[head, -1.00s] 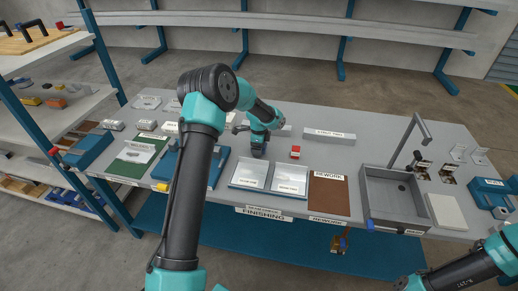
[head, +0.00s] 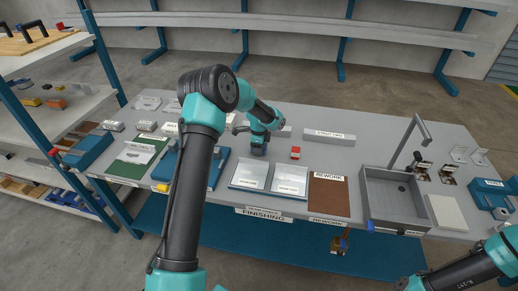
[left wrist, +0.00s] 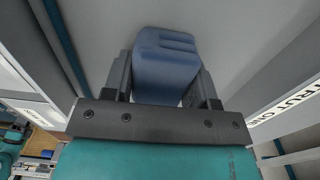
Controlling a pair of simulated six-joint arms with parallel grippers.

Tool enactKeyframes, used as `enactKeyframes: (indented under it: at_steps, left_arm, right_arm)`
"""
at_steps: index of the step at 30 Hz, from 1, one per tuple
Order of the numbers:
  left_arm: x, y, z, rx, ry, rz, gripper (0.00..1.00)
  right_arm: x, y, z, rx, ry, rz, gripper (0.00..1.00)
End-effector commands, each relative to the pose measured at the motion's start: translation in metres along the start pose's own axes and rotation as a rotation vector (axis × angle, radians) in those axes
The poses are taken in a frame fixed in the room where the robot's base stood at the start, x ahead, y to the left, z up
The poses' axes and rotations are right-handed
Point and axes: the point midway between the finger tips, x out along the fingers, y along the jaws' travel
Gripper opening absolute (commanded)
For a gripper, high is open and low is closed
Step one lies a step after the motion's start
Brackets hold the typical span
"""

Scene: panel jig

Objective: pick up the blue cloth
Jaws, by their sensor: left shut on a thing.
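The blue cloth (left wrist: 168,55) looks like a thick folded block in the left wrist view. It sits between the two dark fingers of my left gripper (left wrist: 164,82), which is shut on it. In the head view my left gripper (head: 258,147) points down over the back middle of the bench, behind the two pale trays. The cloth is small and dark there, at the fingertips, and I cannot tell how far it is above the bench. My right gripper is out of view; only part of that arm shows at the bottom right.
A red and white block (head: 295,153) stands right of my left gripper. A long grey strut (head: 329,136) lies behind it. Two pale trays (head: 249,174) and a brown rework mat (head: 329,194) are in front. A grey sink (head: 391,198) with a tall tap is farther right.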

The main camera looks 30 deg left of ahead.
Motion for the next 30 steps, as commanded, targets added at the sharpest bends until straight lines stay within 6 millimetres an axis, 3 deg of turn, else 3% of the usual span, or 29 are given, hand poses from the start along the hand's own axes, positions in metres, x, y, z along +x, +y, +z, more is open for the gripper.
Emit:
enactKeyframes:
  at_steps: [5, 19, 30]
  left_arm:
    - [-0.012, -0.001, 0.000, 0.000, 0.000, -0.002, 0.30]
    - [-0.089, -0.001, -0.001, 0.000, 0.001, -0.002, 0.30]
    - [-0.100, 0.000, 0.000, 0.000, 0.000, 0.000, 0.30]
  right_arm:
    - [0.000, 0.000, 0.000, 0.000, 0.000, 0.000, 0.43]
    - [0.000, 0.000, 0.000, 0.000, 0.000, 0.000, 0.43]
    - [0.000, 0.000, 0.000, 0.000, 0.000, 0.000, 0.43]
